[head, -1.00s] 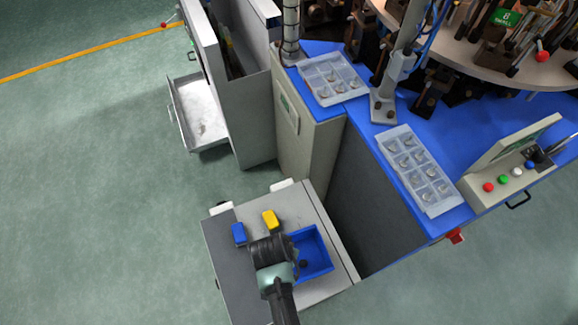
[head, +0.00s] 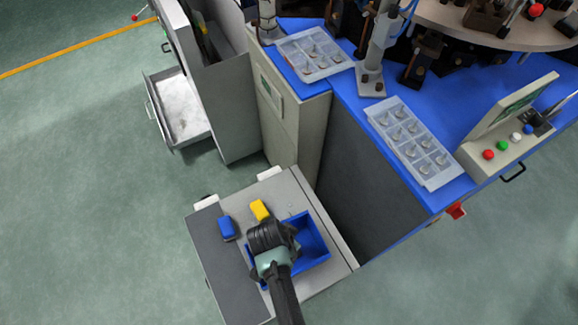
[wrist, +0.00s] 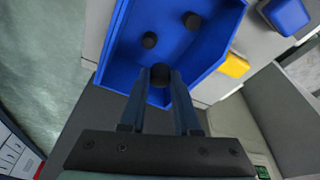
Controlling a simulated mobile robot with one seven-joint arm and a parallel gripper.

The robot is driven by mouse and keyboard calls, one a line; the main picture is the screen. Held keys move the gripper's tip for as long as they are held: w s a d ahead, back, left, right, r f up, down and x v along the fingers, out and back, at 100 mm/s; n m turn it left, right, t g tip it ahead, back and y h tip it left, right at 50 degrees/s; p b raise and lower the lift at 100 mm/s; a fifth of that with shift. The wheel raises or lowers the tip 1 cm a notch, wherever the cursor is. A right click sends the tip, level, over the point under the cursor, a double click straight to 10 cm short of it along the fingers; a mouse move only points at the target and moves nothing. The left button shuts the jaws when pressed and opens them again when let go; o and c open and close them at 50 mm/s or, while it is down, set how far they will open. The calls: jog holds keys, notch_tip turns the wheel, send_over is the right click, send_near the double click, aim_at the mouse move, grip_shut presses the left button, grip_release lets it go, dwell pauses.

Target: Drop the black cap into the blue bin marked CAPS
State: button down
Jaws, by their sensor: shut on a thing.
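The blue bin (head: 318,232) stands on the grey cabinet top in the head view, partly hidden by my arm. No CAPS marking is legible. My gripper (wrist: 161,80) is shut on a black cap (wrist: 160,72), held between the fingertips. In the wrist view this cap appears over the bin, near the edge closest to the gripper's base. How high it is above the bin is unclear. In the head view my wrist hides the fingertips and the cap.
A small blue box (head: 227,228) and a yellow box (head: 260,210) sit on the cabinet top beside the bin. The blue machine table (head: 350,110) with compartment trays (head: 412,143) rises to the right. Open floor lies to the left.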

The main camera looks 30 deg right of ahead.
jog(key=shift+f, duration=0.25)
jog(key=c, duration=0.6)
grip_release()
jog(key=shift+o, duration=0.2)
jog(key=p+v, duration=0.2)
jog(key=v, duration=1.1)
jog(key=shift+p, duration=0.4)
jog(key=shift+s, duration=0.1)
